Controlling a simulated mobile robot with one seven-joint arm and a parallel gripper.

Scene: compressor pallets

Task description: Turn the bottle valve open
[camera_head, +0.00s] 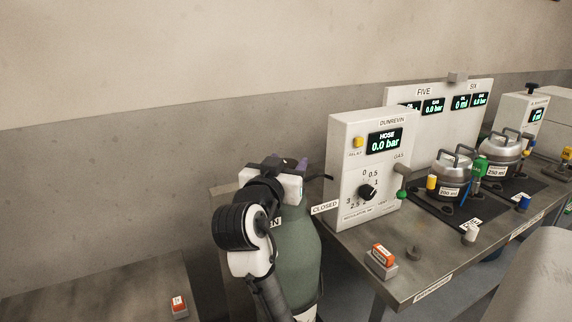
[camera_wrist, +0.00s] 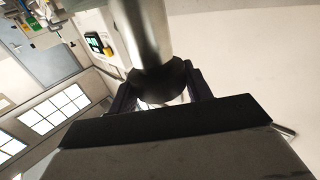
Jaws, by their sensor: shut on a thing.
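The green gas bottle (camera_head: 300,255) stands upright at the left end of the bench, partly hidden behind my arm. My gripper (camera_head: 298,166) is at its top and covers most of the valve in the head view. In the wrist view my gripper (camera_wrist: 161,90) has its two dark fingers on either side of a dark round valve knob (camera_wrist: 162,76), shut on it. A bright metal cylinder (camera_wrist: 143,30) adjoins the knob. A CLOSED sign (camera_head: 325,207) is right of the bottle top; another sign, ending in N, is partly covered by my arm.
The white hose panel (camera_head: 345,150) reads 0.0 bar and stands close right of my gripper. The bench (camera_head: 400,275) carries an orange-topped block (camera_head: 382,256) and metal pots (camera_head: 453,180). A low surface (camera_head: 100,295) lies at left. A wall is behind.

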